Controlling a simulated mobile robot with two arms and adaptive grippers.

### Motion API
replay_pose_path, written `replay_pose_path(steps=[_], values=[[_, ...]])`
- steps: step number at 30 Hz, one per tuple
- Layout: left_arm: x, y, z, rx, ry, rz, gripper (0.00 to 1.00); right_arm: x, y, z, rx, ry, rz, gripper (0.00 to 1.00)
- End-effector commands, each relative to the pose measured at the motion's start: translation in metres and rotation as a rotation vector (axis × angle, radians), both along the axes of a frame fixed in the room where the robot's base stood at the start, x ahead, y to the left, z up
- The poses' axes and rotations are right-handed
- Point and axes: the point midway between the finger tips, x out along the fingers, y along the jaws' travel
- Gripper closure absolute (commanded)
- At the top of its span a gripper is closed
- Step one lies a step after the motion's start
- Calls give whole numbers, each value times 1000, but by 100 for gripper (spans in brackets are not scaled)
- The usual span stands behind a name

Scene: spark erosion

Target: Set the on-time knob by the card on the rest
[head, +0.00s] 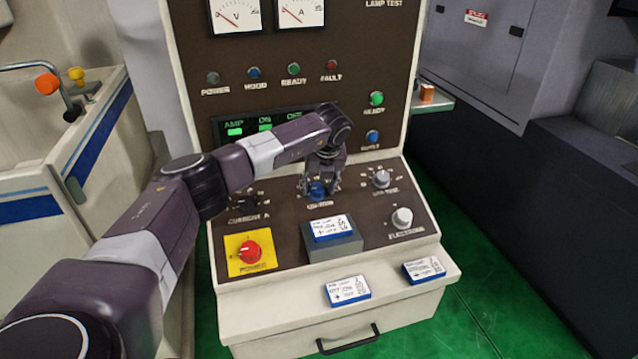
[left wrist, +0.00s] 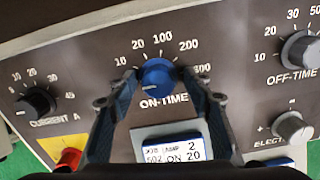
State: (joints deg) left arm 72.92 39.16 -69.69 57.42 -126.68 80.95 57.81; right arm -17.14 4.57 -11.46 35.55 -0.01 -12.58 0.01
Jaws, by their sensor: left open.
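The blue on-time knob (head: 318,190) sits on the sloped brown control panel, and in the left wrist view the on-time knob (left wrist: 158,77) shows a scale with 10, 20, 100, 200 and a partly hidden mark. Its white pointer line aims left and slightly down. My left gripper (head: 320,188) is over the knob, and its fingers (left wrist: 160,90) stand open on either side of it. I cannot tell if they touch it. The card (head: 331,228) lies on the grey rest (head: 335,246) below the knob; in the left wrist view it reads partly "ON 20". My right gripper is out of view.
The off-time knob (head: 381,179) and electrode knob (head: 402,218) are to the right. The current knob (head: 245,201) is left, above the red power switch (head: 250,251). Two more cards (head: 347,291) (head: 424,269) lie on the front ledge. A drawer handle (head: 347,340) is below.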

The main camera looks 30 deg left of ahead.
Motion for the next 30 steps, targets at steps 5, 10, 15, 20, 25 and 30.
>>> replay_pose_path(steps=[5, 10, 15, 20, 25, 30], values=[[0, 0, -1, 0, -1, -1, 54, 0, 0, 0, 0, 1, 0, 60], [0, 0, -1, 0, 0, 0, 64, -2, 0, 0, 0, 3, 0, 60], [0, 0, -1, -1, -1, 0, 83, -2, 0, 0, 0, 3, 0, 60], [0, 0, -1, 0, -1, 0, 96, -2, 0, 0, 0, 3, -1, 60], [0, 0, -1, 3, 2, -14, 96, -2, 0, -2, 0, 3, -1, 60], [1, 1, -2, 15, 15, -64, 96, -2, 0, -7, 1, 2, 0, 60]])
